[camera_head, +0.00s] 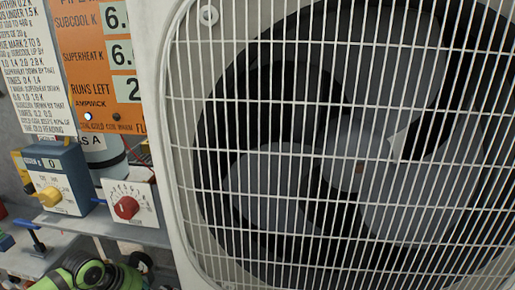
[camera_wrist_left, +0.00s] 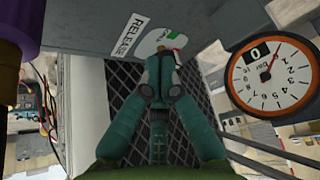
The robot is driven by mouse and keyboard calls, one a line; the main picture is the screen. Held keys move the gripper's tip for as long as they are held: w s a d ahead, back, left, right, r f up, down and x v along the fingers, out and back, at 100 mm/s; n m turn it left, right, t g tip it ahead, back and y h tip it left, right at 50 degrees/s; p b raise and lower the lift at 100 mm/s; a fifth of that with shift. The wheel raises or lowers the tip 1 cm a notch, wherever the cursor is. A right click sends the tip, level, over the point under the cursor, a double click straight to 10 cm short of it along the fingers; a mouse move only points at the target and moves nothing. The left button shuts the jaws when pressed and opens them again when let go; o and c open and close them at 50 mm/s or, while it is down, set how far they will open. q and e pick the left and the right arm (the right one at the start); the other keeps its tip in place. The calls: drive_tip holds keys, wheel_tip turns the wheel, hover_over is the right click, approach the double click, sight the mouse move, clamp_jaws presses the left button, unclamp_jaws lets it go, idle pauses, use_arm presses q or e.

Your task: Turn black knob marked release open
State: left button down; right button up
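The white dial plate (camera_wrist_left: 160,42) with a green mark sits on a grey panel in the left wrist view, beside a RELEASE label (camera_wrist_left: 132,36). My left gripper (camera_wrist_left: 160,66) reaches to the middle of this plate. Its teal fingers are drawn close together at the tips, where they appear shut on the black knob. The fingertips hide the knob, so its angle cannot be read. In the head view, a green and black part of my left arm shows at the bottom left, and these fingers cannot be made out. My right gripper is not in view.
A round bar gauge (camera_wrist_left: 272,75) with an orange rim stands right of the fingers. In the head view, a blue box with a yellow knob (camera_head: 47,196) and a white box with a red knob (camera_head: 126,207) stand on a shelf left of the large fan grille (camera_head: 330,150).

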use_arm(q)
drive_tip(key=shift+f, duration=0.65)
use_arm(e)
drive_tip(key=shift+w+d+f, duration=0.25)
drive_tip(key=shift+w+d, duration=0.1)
use_arm(q)
drive_tip(key=shift+w+d+r, duration=0.1)
drive_tip(key=shift+w+d, duration=0.1)
drive_tip(key=shift+d, duration=0.05)
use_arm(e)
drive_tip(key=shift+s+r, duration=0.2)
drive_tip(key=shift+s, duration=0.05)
use_arm(q)
drive_tip(key=shift+p, duration=0.3)
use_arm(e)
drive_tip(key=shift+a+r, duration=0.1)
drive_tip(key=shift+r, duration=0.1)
use_arm(q)
drive_tip(key=shift+d+p, duration=0.2)
drive_tip(key=shift+p, duration=0.8)
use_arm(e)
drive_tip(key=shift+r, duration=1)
use_arm(q)
drive_tip(key=shift+s+a+r+p, duration=0.1)
drive_tip(key=shift+s+a+p, duration=0.2)
drive_tip(key=shift+p, duration=0.25)
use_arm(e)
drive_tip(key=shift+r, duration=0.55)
